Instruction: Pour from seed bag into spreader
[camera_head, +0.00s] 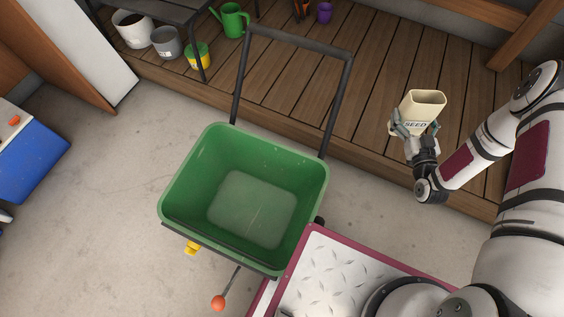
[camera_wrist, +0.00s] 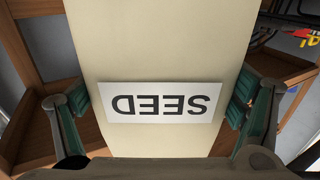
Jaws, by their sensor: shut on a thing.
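The seed bag (camera_head: 422,104) is a cream, open-topped container with a SEED label. My gripper (camera_head: 414,126) is shut on it and holds it nearly upright at the right of the head view, in front of the wooden deck. In the wrist view the bag (camera_wrist: 165,55) fills the middle, its label upside down, with my gripper's fingers (camera_wrist: 160,112) on both sides. Its contents cannot be made out. The spreader (camera_head: 178,192) is a green hopper with a dark push handle, left of my gripper and apart from it. Its visible floor looks empty.
A raised wooden deck (camera_head: 290,110) runs behind the spreader. Pots, a green watering can (camera_head: 232,20) and a purple pot (camera_head: 324,12) stand at the back. A blue cooler (camera_head: 30,160) is at the left. The spreader's handle (camera_head: 300,41) rises between hopper and deck.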

